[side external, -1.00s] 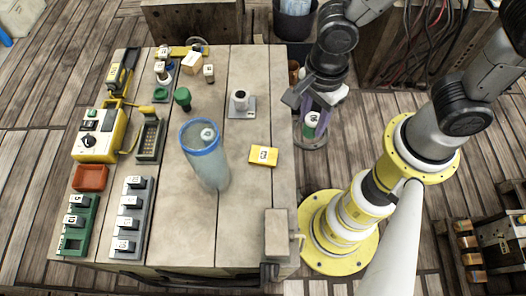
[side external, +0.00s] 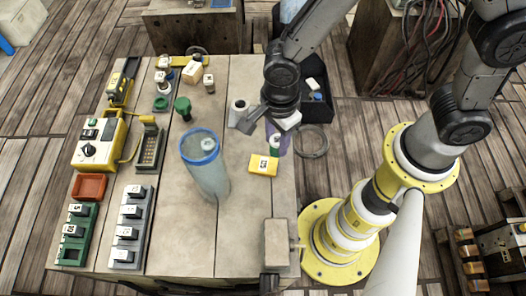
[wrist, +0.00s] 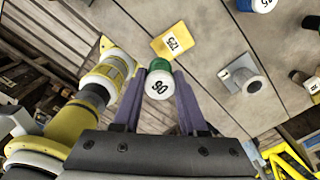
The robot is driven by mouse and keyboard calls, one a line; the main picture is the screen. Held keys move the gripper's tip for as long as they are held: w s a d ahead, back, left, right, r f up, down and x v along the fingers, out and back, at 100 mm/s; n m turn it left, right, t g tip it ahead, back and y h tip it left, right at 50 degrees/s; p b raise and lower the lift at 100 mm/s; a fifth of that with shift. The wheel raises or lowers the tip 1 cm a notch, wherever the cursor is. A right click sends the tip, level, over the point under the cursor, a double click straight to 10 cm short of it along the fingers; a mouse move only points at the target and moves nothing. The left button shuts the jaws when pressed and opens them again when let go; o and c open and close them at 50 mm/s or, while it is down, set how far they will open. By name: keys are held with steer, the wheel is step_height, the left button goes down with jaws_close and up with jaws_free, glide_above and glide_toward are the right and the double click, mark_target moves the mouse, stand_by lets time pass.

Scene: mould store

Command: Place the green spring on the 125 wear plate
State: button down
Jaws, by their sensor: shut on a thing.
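My gripper (side external: 274,138) is shut on the green spring (wrist: 160,66), a short green cylinder with a white, numbered end. In the side view the spring (side external: 274,151) hangs between the purple fingers, above the right part of the table. In the wrist view its white end faces the camera between the fingertips (wrist: 160,92). The 125 wear plate (side external: 263,165) is a yellow block with a white label, lying on the table just in front of and left of the gripper. In the wrist view the plate (wrist: 170,41) shows beyond the spring, its top bare.
A blue-rimmed clear cylinder (side external: 207,175) stands left of the plate. A grey plate with a pale upright cylinder (side external: 237,112) is behind it, near the gripper. A dark ring (side external: 312,141) lies beyond the table's right edge.

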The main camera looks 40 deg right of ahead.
steer(key=f, duration=0.1)
steer(key=w+a+f, duration=0.1)
steer(key=w+f, duration=0.1)
steer(key=shift+a, duration=0.35)
steer(key=shift+w+a+f, duration=0.1)
steer(key=shift+w+f, duration=0.1)
steer(key=shift+f, duration=1.6)
steer(key=shift+f, duration=0.1)
steer(key=shift+c, duration=2.2)
jaws_free()
step_height(320, 180, up, 12)
steer(key=shift+r, duration=0.25)
